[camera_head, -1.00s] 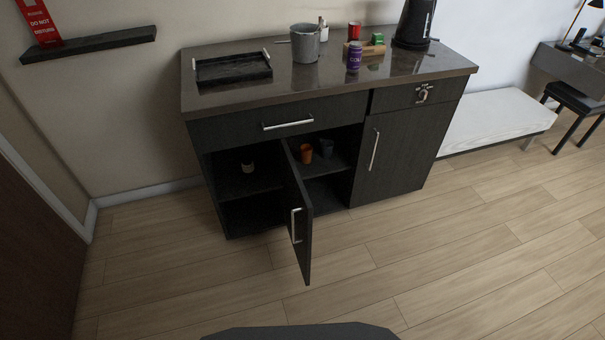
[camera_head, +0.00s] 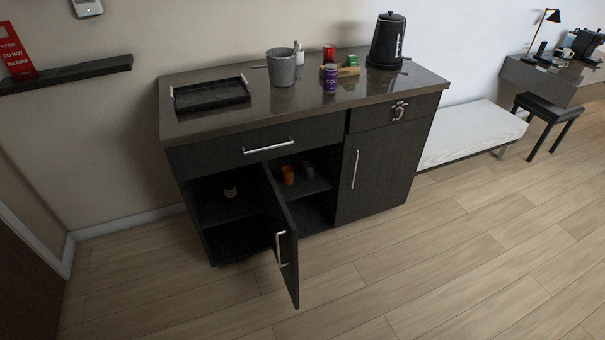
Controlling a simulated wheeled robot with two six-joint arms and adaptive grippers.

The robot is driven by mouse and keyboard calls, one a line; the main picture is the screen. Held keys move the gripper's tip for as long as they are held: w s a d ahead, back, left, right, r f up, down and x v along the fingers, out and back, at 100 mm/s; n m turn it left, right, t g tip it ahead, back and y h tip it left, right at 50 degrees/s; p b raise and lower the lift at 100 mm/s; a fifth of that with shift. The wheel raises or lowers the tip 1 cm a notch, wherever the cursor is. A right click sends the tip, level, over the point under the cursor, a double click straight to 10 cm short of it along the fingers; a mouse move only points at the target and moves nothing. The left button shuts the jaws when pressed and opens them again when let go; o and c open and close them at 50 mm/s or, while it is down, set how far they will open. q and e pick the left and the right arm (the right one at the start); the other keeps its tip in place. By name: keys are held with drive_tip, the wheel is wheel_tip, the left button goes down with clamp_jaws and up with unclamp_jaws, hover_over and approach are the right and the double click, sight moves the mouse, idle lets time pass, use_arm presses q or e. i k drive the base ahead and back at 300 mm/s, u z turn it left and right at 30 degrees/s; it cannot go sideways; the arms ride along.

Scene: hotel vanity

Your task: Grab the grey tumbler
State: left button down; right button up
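A small dark grey tumbler (camera_head: 308,169) stands upright on the shelf inside the open cabinet, in shadow. An orange tumbler (camera_head: 288,175) stands just to its left. Neither of my grippers shows in the head view.
The cabinet door (camera_head: 282,235) stands open, jutting toward me in front of the shelf. The counter (camera_head: 290,105) holds a black tray (camera_head: 211,95), a grey bucket (camera_head: 281,68), a purple can (camera_head: 330,80) and a black kettle (camera_head: 387,42). The wooden floor (camera_head: 420,260) in front is clear.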

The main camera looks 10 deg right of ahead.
sight(309, 165)
drive_tip(key=z, duration=1.35)
drive_tip(key=i, duration=2.6)
drive_tip(key=u, duration=1.85)
drive_tip(key=i, duration=0.5)
drive_tip(key=u, duration=0.15)
